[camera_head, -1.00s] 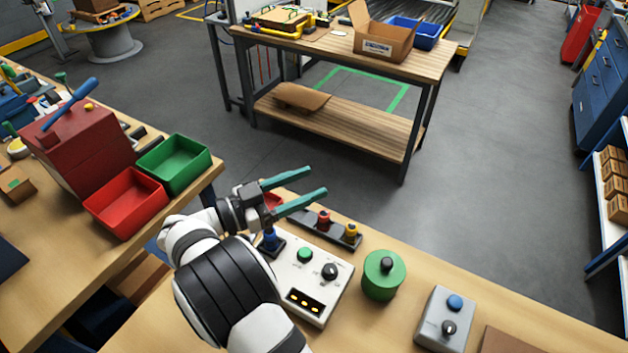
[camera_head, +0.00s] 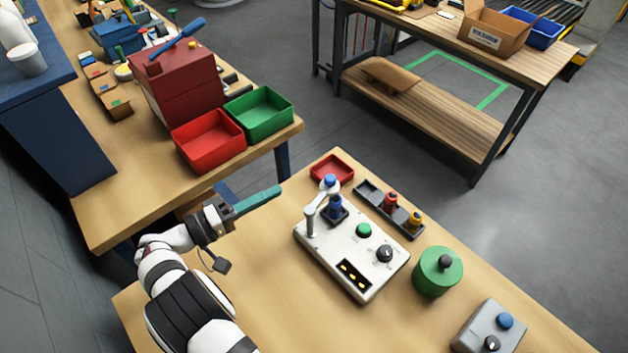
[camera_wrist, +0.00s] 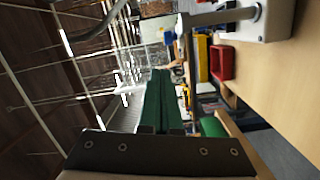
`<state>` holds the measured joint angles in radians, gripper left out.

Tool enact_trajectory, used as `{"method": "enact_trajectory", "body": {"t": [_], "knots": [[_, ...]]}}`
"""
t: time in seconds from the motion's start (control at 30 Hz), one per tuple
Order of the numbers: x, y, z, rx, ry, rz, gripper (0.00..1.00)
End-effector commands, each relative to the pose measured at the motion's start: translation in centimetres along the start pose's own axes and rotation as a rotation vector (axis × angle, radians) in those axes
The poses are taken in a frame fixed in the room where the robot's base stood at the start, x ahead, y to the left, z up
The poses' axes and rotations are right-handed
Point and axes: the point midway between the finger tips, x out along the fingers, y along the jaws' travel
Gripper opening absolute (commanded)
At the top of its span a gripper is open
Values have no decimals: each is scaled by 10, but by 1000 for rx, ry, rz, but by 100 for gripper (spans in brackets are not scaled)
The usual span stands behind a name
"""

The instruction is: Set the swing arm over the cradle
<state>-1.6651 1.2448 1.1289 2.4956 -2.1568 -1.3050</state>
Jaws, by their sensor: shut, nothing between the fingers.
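The white machine box (camera_head: 335,262) stands on the near bench. Its grey swing arm (camera_head: 319,202) runs from a post at the box's left side to a blue-topped end (camera_head: 330,181). This end shows just above the blue piece (camera_head: 336,205) in the dark cradle (camera_head: 343,219); I cannot tell whether it is exactly over it. My gripper (camera_head: 280,190) is left of the box, apart from it, its green fingers together and empty. In the wrist view the fingers (camera_wrist: 163,85) are together, and the swing arm (camera_wrist: 218,18) and white box (camera_wrist: 277,20) show at upper right.
A red tray (camera_head: 332,170) and a dark rack (camera_head: 372,194) with red and yellow pieces stand behind the box. A green cylinder (camera_head: 437,272) and a grey button box (camera_head: 488,328) are to its right. Red and green bins (camera_head: 207,142) stand on the left bench.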

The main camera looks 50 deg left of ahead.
Motion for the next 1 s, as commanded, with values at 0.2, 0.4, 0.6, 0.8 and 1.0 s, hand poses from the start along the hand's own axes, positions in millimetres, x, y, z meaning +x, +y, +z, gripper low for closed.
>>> {"method": "enact_trajectory", "body": {"t": [0.2, 0.4, 0.6, 0.8, 1.0], "knots": [[-38, -21, -4, -273, 76, -10, 0], [0, -21, -6, -272, 72, -9, 0], [45, -22, -10, -269, 72, -9, 0], [75, -18, 4, -273, 73, -10, 0], [87, -15, 14, -271, 73, -11, 0]]}}
